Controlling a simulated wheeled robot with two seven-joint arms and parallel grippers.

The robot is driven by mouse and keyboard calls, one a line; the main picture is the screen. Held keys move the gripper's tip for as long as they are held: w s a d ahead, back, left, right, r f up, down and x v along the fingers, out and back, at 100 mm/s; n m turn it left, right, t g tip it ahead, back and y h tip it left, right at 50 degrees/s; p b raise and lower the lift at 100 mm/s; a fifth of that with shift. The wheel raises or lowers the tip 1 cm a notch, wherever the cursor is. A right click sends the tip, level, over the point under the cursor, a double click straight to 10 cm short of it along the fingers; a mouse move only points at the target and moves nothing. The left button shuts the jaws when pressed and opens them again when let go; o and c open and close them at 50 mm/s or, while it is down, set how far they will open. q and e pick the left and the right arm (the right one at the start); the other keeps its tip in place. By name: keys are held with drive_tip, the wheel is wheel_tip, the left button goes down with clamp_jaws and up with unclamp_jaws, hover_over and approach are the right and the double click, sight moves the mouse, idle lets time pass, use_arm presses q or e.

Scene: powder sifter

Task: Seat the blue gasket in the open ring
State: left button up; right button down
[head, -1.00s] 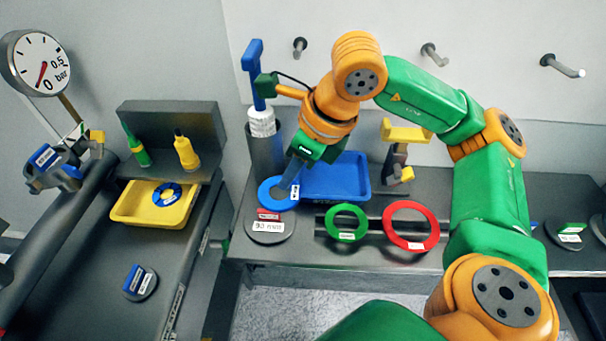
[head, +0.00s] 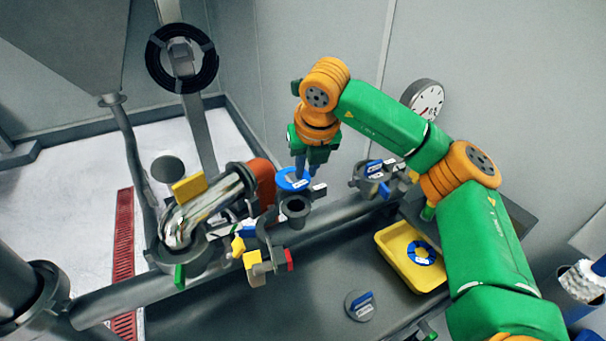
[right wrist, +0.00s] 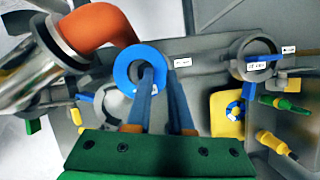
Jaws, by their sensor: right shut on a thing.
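The blue gasket (head: 292,180) is a flat ring with a white label. My right gripper (head: 303,168) points down and is shut on its rim. A dark grey open ring (head: 295,208) on the pipe line lies just below the gasket in the head view. The gasket looks raised above it and offset to the back, but the gap is hard to judge. In the right wrist view the gasket (right wrist: 122,76) hangs at the blue fingertips (right wrist: 152,78) and partly hides a grey round fitting (right wrist: 112,104) behind it. My left gripper is not in view.
A shiny bent pipe (head: 205,208) and an orange elbow (head: 262,182) stand close left of the gasket. A yellow-handled clamp (head: 255,265) is in front. Another round fitting with a blue handle (head: 374,178) is at right. A yellow tray (head: 385,238) holds a second blue ring (head: 421,253).

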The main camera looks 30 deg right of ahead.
sight(307, 202)
drive_tip(key=shift+s+d, duration=0.3)
wheel_tip(307, 202, down, 6)
drive_tip(key=b, duration=0.6)
drive_tip(key=shift+w+a+f, duration=0.1)
drive_tip(key=shift+f, duration=0.05)
idle(0.6)
drive_tip(key=shift+f, duration=0.2)
drive_tip(key=shift+f+b, duration=0.4)
drive_tip(key=shift+b, duration=0.2)
idle(0.3)
drive_tip(key=c, duration=0.7)
unclamp_jaws()
drive_tip(key=shift+c, duration=0.2)
